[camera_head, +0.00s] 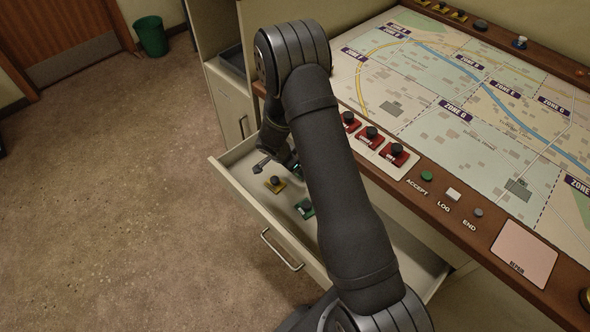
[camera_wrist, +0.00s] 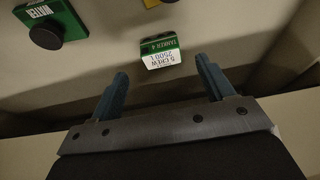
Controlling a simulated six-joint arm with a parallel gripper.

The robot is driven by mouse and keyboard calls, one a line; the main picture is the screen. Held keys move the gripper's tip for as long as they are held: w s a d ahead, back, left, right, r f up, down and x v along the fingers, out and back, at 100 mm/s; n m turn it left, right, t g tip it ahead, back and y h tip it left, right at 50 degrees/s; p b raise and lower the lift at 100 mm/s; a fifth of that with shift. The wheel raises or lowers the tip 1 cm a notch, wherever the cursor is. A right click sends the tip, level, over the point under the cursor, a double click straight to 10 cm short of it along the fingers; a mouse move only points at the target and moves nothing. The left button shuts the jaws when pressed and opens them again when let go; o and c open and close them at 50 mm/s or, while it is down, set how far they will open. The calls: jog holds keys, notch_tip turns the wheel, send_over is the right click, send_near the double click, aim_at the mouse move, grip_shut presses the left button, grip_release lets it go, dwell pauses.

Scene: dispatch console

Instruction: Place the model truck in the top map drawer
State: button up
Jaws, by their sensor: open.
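The open drawer (camera_head: 258,211) holds several small model trucks with black knobs. A green block labelled TANKER 4 (camera_wrist: 160,43), with a white crew label, lies ahead of my gripper (camera_wrist: 162,82), between the lines of its fingers. My gripper is open and empty, low over the drawer; it also shows in the head view (camera_head: 276,163), partly behind my arm. A second green truck (camera_wrist: 48,24) sits upper left in the wrist view; a green truck (camera_head: 305,208) shows in the head view. A yellow truck (camera_head: 275,185) stands near it. I cannot tell which truck is meant.
Red trucks (camera_head: 371,136) stand in a row on the console edge, beside the map (camera_head: 470,95). ACCEPT, LOG and END buttons (camera_head: 427,176) lie further right. The drawer walls are close around my gripper. A green bin (camera_head: 151,36) stands on the far floor.

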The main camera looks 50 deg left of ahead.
jog(key=shift+v, duration=2.55)
jog(key=x, duration=1.2)
jog(key=shift+f, duration=0.2)
notch_tip(320, 180, up, 2)
jog(key=shift+r, duration=0.75)
